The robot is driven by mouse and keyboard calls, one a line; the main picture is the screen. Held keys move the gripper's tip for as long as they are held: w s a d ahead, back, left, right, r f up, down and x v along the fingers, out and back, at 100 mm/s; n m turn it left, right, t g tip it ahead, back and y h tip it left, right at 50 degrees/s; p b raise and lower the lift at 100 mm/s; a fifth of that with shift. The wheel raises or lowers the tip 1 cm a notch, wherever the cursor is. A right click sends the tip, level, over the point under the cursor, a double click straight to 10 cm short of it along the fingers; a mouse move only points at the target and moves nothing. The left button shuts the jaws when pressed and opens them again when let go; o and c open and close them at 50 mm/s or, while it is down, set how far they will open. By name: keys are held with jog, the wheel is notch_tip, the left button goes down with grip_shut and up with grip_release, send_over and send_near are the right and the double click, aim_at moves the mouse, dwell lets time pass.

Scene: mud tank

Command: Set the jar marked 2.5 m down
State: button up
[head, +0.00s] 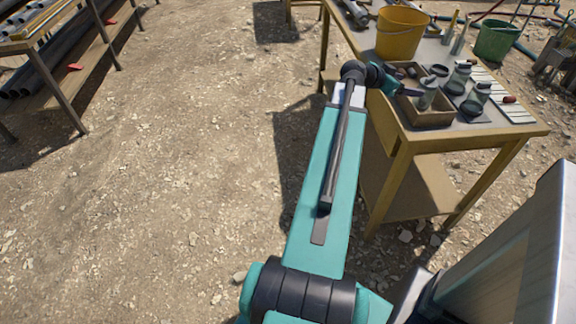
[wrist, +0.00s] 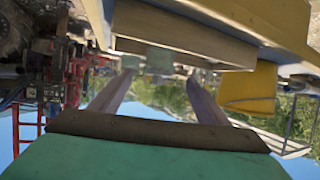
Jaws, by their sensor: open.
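Three jars with dark lids show in the head view: one (head: 428,93) at the wooden box, one (head: 459,77) behind it to the right, and one (head: 477,99) at the right. I cannot read any marking, so I cannot tell which is the 2.5 m jar. My gripper (head: 411,92) reaches over the box from the left, its fingers pointing at the nearest jar. In the wrist view my gripper (wrist: 160,77) has its two fingers spread apart. Pale green glass (wrist: 159,59) shows beyond them, between the tips. The wrist picture is upside down.
The wooden box (head: 425,120) stands near the front edge of the yellow-legged table (head: 520,128). A yellow bucket (head: 400,34) and a green bucket (head: 495,40) stand farther back. A slatted white board (head: 513,108) lies at the right. A pipe rack (head: 60,65) stands far left; the ground between is open.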

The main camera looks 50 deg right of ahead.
jog(key=w+a+f+n+t+y, duration=0.1)
jog(key=w+a+f+n+t, duration=0.15)
jog(key=w+a+f, duration=0.5)
jog(key=w+a+f+n+t+y, duration=0.1)
jog(key=w+a+f+n, duration=0.25)
jog(key=w+f, duration=0.65)
jog(key=w+a+f+n+t+y, duration=0.1)
jog(key=w+a+f+n+y, duration=0.15)
jog(key=w+a+f, duration=0.45)
jog(key=w+a+f+n+y, duration=0.1)
jog(key=w+a+f+n, duration=0.25)
jog(key=a+f, duration=0.75)
jog(key=a+f+n+y, duration=0.25)
jog(key=a+f, duration=0.25)
jog(key=a, duration=0.7)
jog(key=a+f+n+y, duration=0.1)
jog(key=a+f+n, duration=0.3)
jog(key=a, duration=0.8)
jog(key=s+a+f+n+g+y, duration=0.1)
jog(key=s+a+f, duration=0.2)
jog(key=a, duration=0.4)
jog(key=s+a+f+n+g+y, duration=0.1)
jog(key=s+a+f+n, duration=0.1)
jog(key=s+a, duration=0.3)
jog(key=s+a+f+n+g, duration=0.1)
jog(key=s+a+f, duration=0.3)
jog(key=a, duration=0.6)
jog(key=shift+s+n+y, duration=0.4)
jog(key=shift+s+n, duration=0.2)
jog(key=shift+n, duration=0.05)
